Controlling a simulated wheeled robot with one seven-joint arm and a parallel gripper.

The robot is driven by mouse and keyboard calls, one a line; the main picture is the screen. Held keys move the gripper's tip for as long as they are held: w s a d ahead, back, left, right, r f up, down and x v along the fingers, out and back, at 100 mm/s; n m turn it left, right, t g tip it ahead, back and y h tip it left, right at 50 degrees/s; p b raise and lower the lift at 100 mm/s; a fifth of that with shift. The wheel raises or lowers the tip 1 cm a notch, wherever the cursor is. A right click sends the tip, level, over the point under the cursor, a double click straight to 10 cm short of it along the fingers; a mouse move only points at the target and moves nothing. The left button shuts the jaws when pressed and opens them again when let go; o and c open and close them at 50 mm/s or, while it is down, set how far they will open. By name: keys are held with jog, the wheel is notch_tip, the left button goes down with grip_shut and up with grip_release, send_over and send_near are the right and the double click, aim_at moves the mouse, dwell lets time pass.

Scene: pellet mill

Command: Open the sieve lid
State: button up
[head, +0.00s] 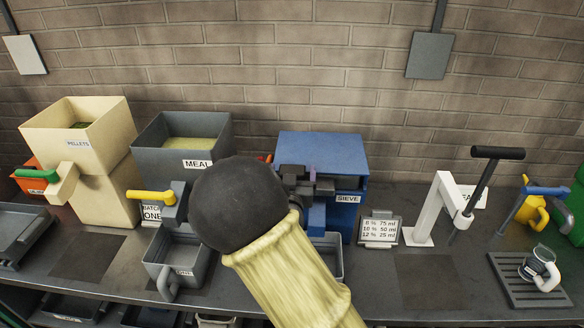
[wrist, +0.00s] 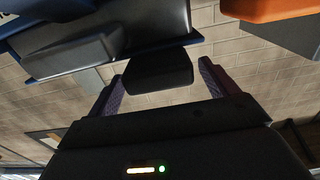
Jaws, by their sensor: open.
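The blue sieve (head: 347,217) stands against the back of the bench, with its name label on the front. Its blue lid (head: 320,146) lies across the top, with a dark strip beneath its front edge. My gripper (head: 306,181) is at the front of the sieve, just below the lid's front edge, and hides part of it. In the wrist view, the open purple-padded fingers stand on either side of a dark block (wrist: 158,73), which looks like a handle. I cannot tell whether they touch it. A blue-edged panel (wrist: 110,63) shows beside it.
The grey meal hopper (head: 181,160) stands to the left, with a yellow-handled lever (head: 151,196). A small sign (head: 379,230) and a white lever press (head: 440,207) stand to the right.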

jog(key=shift+w, duration=0.4)
jog(key=c, duration=1.4)
jog(key=shift+a, duration=0.1)
